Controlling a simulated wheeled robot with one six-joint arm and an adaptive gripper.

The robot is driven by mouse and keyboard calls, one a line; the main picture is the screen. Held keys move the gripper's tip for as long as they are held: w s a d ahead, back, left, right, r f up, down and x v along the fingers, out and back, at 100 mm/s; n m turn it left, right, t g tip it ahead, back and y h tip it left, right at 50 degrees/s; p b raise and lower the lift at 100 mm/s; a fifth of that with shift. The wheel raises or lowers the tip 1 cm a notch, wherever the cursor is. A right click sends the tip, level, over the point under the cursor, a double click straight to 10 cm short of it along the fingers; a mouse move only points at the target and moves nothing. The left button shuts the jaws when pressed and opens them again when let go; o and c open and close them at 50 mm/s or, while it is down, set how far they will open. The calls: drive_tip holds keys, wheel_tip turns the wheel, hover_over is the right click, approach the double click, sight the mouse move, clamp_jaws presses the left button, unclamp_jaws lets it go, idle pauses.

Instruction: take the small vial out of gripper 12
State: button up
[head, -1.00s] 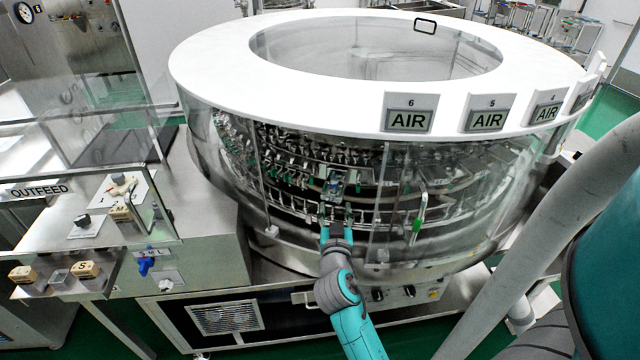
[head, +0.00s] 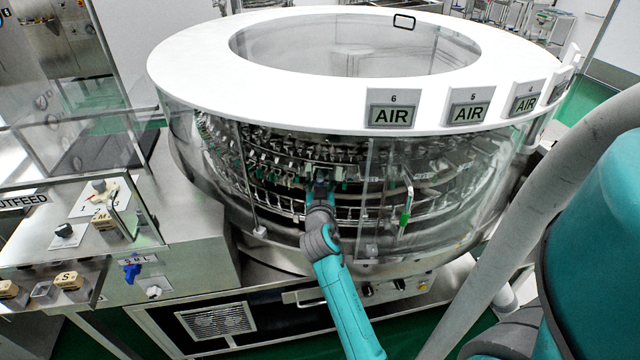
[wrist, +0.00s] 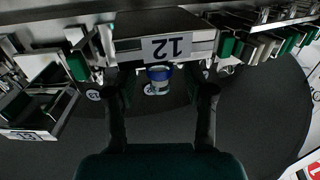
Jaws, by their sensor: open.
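The upside-down "12" label (wrist: 167,47) marks gripper 12 in the wrist view. Just below it in the picture, the small vial (wrist: 159,74) shows a blue band and a pale end. The rest of it is hidden behind the label and holder. My gripper (wrist: 161,92) is open, its two dark fingers on either side of the vial with visible gaps. No finger appears to touch it. In the head view, my gripper (head: 321,188) reaches into the rotary washer (head: 340,118) at the front. The vial is too small to make out there.
Neighbouring washer grippers with green pads flank number 12, on the left (wrist: 78,62) and right (wrist: 232,46). Clear panels and posts (head: 372,200) stand close to my arm. A green-handled latch (head: 405,212) is to the right. The outfeed console (head: 100,235) is at the left.

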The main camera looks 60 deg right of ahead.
drive_tip(key=shift+w+d, duration=0.2)
drive_tip(key=shift+d, duration=0.2)
drive_tip(key=c, duration=0.9)
